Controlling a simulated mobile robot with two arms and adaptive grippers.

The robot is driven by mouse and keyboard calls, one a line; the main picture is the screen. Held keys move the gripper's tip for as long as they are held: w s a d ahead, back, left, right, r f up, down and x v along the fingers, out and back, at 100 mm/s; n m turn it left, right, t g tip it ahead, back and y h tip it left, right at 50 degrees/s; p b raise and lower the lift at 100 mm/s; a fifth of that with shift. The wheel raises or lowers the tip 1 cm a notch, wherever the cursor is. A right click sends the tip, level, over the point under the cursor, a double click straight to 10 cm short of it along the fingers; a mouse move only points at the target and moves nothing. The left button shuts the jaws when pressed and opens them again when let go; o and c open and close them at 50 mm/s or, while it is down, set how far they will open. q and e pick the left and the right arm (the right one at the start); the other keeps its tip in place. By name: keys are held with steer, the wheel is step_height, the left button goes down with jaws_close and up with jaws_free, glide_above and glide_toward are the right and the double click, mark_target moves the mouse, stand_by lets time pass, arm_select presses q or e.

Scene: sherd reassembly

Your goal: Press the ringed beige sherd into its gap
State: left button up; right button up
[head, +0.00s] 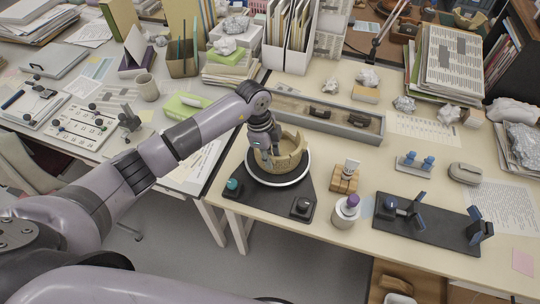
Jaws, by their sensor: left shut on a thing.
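A partly rebuilt beige pot (294,162) with an uneven, broken rim stands on a round turntable (281,183) with a white edge. My left gripper (267,160) points down at the pot's left near wall and is shut on a beige piece there, seemingly the ringed sherd. The fingers and wrist hide most of that piece, and I cannot make out its ring or tell whether it touches the gap's edges. My right gripper is out of view.
The turntable sits on a dark base with a teal knob (233,184) and a black knob (301,207). To the right are a wooden block (344,180), a purple-topped jar (346,211) and a black stand (425,224). A long grey tray (325,118) lies behind.

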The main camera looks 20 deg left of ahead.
arm_select(q)
steer(key=o, duration=1.1)
steer(key=shift+c, duration=0.2)
step_height(320, 180, up, 12)
steer(key=a, duration=0.2)
steer(key=shift+f, duration=0.15)
